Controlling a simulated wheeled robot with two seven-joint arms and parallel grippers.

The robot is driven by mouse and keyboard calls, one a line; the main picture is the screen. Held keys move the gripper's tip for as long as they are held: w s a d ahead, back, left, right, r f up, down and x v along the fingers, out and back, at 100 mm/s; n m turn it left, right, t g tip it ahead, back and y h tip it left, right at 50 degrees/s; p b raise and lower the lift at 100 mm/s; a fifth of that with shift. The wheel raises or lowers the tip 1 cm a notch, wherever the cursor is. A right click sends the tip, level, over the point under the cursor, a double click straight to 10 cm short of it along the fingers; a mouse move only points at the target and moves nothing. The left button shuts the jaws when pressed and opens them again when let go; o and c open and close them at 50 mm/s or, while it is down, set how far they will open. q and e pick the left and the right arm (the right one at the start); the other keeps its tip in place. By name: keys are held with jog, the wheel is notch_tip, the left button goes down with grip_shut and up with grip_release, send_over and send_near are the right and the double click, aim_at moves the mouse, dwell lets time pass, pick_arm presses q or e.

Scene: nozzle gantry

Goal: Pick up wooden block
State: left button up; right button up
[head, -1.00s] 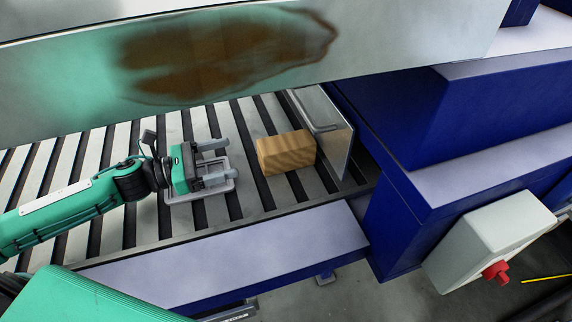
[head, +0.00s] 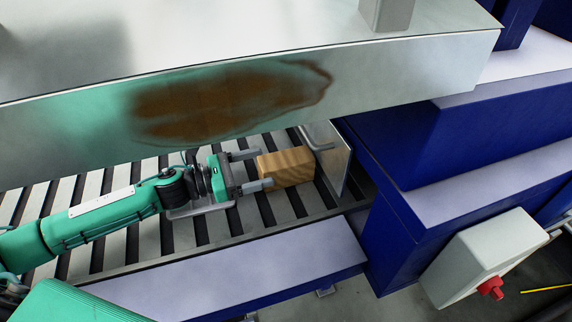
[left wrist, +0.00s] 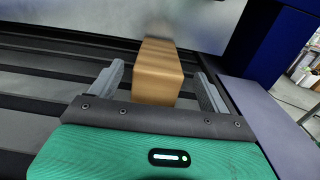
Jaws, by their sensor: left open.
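The wooden block (head: 287,167) lies on the slatted bed in the head view, close to an upright metal plate. It also shows in the left wrist view (left wrist: 157,75), between my two fingers and reaching ahead of them. My left gripper (head: 260,169) is open, with its fingertips at the near end of the block, one on each side. In the left wrist view the left gripper (left wrist: 160,85) shows a gap between each finger and the block. My right gripper is not in view.
The metal plate (head: 330,158) stands just beyond the block. A blue machine body (head: 440,140) stands at the right, with a grey box and red knob (head: 490,288).

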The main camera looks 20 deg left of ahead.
aim_at(280, 159)
pick_arm(q)
jog(key=shift+w+d, duration=0.2)
jog(key=shift+d, duration=0.1)
jog(key=shift+w+d+r+p, duration=0.15)
jog(key=shift+w+d+p, duration=0.2)
jog(key=shift+d+p, duration=0.15)
jog(key=p+x, duration=0.1)
jog(key=x, duration=0.2)
jog(key=shift+w+p, duration=0.15)
jog(key=shift+p, duration=0.15)
jog(key=shift+w+d+f, duration=0.25)
jog(key=shift+d, duration=0.1)
jog(key=c, duration=1.3)
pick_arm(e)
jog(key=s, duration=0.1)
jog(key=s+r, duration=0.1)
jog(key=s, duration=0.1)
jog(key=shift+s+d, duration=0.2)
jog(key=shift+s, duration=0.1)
